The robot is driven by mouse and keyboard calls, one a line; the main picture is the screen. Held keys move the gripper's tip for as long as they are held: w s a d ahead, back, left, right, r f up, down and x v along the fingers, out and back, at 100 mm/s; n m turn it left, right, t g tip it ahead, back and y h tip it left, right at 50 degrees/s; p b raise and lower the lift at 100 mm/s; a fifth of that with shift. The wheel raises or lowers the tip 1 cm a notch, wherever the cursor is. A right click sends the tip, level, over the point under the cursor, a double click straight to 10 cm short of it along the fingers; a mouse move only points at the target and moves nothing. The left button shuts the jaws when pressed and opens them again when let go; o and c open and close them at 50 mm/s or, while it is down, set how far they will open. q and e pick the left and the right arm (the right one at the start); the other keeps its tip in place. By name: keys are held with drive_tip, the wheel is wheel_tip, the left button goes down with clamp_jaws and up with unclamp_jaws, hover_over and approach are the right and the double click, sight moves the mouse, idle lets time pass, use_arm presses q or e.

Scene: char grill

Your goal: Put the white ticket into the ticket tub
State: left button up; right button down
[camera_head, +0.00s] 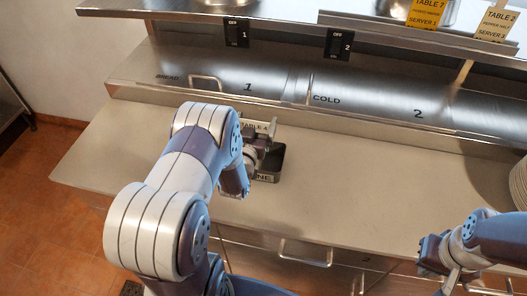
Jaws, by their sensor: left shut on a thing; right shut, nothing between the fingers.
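The white ticket (256,126), with "TABLE 4" printed along it, is upright at my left gripper (262,139). That gripper is shut on the ticket. The ticket tub (277,164) is a small black open box on the counter, with a label ending in "NE" on its front. My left gripper is over the tub, and the arm hides the tub's left part. I cannot tell how far the ticket's lower end reaches into it. My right gripper (452,283) is shut and empty at the lower right, in front of the counter.
The pale counter (350,180) is clear on both sides of the tub. Behind it is a steel unit (370,105) marked 1, COLD and 2. Stacked plates (519,184) stand at the right edge.

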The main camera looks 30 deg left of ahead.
use_arm(q)
wheel_tip(320, 180, down, 9)
drive_tip(key=b, duration=0.6)
use_arm(e)
wheel_tip(320, 180, down, 7)
use_arm(q)
drive_tip(key=o, duration=0.6)
drive_tip(key=shift+r, duration=0.1)
drive_tip(key=shift+o, duration=0.2)
use_arm(e)
drive_tip(key=shift+r, duration=0.1)
